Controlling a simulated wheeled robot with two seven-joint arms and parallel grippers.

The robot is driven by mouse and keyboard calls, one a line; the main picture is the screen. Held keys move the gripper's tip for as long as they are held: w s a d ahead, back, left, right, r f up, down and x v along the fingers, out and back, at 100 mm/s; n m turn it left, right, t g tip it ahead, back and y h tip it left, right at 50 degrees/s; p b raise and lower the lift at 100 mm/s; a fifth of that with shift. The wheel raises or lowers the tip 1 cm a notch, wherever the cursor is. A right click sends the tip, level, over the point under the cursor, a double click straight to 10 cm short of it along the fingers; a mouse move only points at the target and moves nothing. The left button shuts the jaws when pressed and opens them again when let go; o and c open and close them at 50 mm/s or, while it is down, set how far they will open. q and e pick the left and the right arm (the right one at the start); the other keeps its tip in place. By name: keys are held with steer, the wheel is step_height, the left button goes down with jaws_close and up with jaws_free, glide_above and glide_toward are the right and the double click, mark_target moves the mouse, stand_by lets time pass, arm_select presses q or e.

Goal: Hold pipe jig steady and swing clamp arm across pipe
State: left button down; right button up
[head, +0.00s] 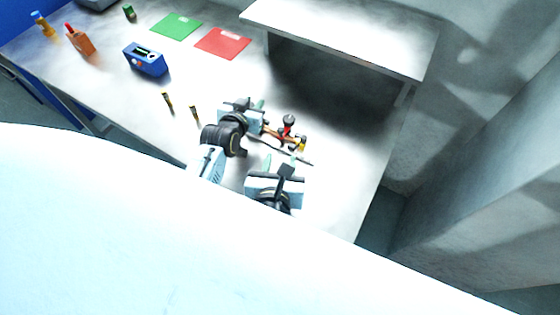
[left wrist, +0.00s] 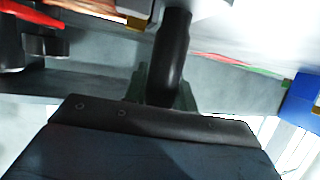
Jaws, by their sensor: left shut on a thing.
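The pipe jig (head: 288,131) stands near the table's right part, with a red clamp piece and dark knob on top. A copper-coloured pipe (head: 272,130) with a yellow end runs by it. My left gripper (head: 267,118) is at the jig's left side. In the left wrist view its greenish fingers (left wrist: 163,92) are shut on a dark upright cylinder (left wrist: 174,55), apparently the jig's handle. A red piece (left wrist: 32,15), perhaps the clamp arm, shows at upper left there. My right gripper (head: 284,160) is below the jig, fingers apart and apparently empty. Exact contact is too small to tell.
A raised white shelf (head: 345,30) stands behind the jig. A blue box (head: 146,60), green mat (head: 176,26), red mat (head: 222,43), orange bottle (head: 80,40) and two small brass pieces (head: 194,114) lie to the left. The table's right edge is near.

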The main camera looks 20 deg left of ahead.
arm_select(q)
steer(key=c, duration=1.1)
jaws_free()
steer(key=shift+o, duration=0.2)
